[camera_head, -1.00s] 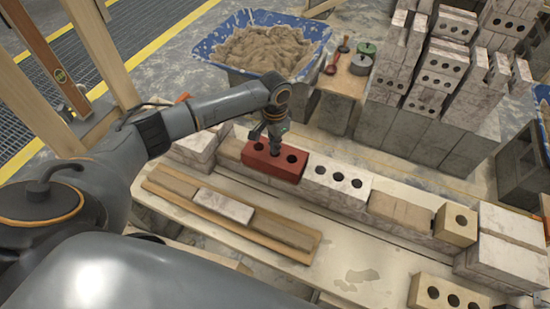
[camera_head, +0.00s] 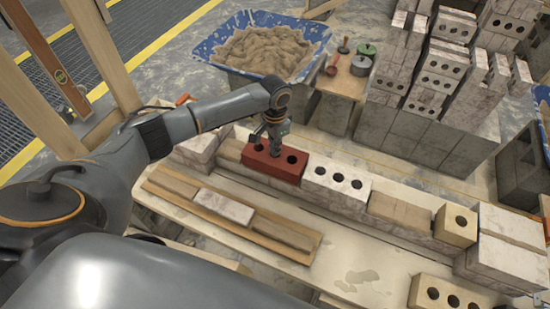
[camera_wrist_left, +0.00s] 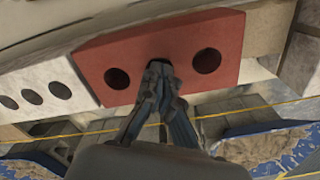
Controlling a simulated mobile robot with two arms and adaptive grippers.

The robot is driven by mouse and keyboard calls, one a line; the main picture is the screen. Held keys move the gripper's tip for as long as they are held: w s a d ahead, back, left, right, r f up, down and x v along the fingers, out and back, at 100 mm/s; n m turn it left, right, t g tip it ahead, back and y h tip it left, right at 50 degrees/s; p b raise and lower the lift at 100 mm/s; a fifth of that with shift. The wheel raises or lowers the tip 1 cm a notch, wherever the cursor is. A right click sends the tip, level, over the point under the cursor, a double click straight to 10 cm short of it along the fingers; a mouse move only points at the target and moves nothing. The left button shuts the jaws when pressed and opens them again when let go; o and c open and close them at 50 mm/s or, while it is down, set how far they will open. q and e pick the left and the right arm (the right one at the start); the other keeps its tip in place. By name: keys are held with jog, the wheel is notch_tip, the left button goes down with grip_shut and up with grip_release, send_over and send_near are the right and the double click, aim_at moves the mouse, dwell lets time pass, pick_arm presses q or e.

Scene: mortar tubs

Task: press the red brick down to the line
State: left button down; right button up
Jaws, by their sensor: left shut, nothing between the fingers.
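The red brick (camera_head: 273,165) lies in the row of bricks on the wall, between a tan brick (camera_head: 231,150) and a white three-hole brick (camera_head: 337,185). In the left wrist view the red brick (camera_wrist_left: 221,48) shows two dark holes, with my fingertips over its middle. My left gripper (camera_head: 276,152) points down at the top of the red brick, shut and empty. The fingertips (camera_wrist_left: 158,68) look to be at or very near the brick; exact contact is hard to tell. I cannot make out a line. My right gripper is not in view.
A blue tub (camera_head: 216,46) of mortar stands behind, beside a small table (camera_head: 345,85) with pots. Block stacks (camera_head: 425,140) stand at the back right.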

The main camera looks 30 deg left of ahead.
pick_arm(q)
jog(key=shift+s+d+f+p, duration=0.1)
jog(key=shift+s+f+p, duration=0.2)
jog(key=shift+f, duration=0.15)
dwell(1.2)
jog(key=r+p, duration=0.1)
jog(key=p, duration=0.1)
jog(key=r+p, duration=0.3)
jog(key=r, duration=0.1)
jog(key=shift+w+r+p, duration=0.2)
jog(key=shift+w+p, duration=0.1)
jog(key=shift+p, duration=0.1)
dwell(0.6)
